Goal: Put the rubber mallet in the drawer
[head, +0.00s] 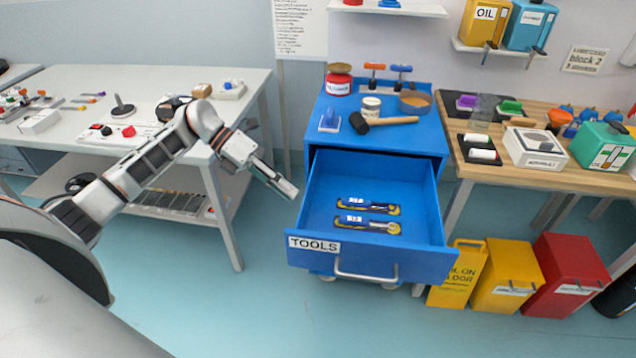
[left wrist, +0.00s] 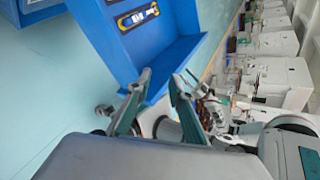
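The rubber mallet (head: 385,121) lies on top of the blue tool cabinet (head: 433,138), its black head to the left and its wooden handle to the right. The drawer (head: 325,205), labelled TOOLS, is pulled open and holds two blue-and-yellow tools (head: 368,223). My left gripper (head: 287,188) is beside the drawer's left side, apart from the mallet. In the left wrist view its two fingers (left wrist: 160,95) are spread with nothing between them, and the drawer (left wrist: 165,50) shows beyond them. The mallet is not in the left wrist view. My right gripper is not in view.
White bench (head: 165,85) left, wooden bench (head: 470,178) right. Yellow (head: 507,278) and red (head: 568,278) bins stand below.

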